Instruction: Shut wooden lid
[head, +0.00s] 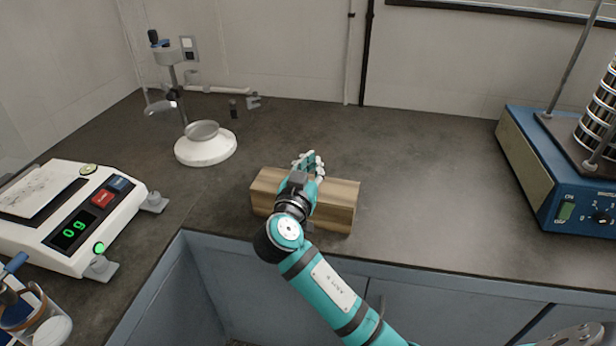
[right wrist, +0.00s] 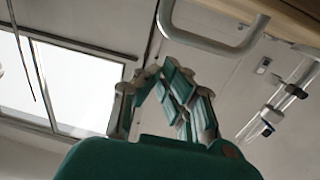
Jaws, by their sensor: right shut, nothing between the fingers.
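A wooden box (head: 338,205) with a striped grain sits near the front edge of the dark counter. It looks closed from above, but my right arm covers its middle, so I cannot fully tell how its lid lies. My right gripper (head: 309,162) is over the far side of the box, with its fingers shut and empty. In the right wrist view the gripper (right wrist: 160,75) shows its fingers together. A bent metal handle (right wrist: 205,40) and a wooden edge (right wrist: 280,15) are at the top there; I cannot tell whether fingers touch them. My left gripper is out of view.
A white balance (head: 60,215) reading 0 g is at the left. A stand with a white round base (head: 205,150) stands behind it. A blue sieve shaker (head: 560,170) is at the right. The counter (head: 430,200) between box and shaker is clear.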

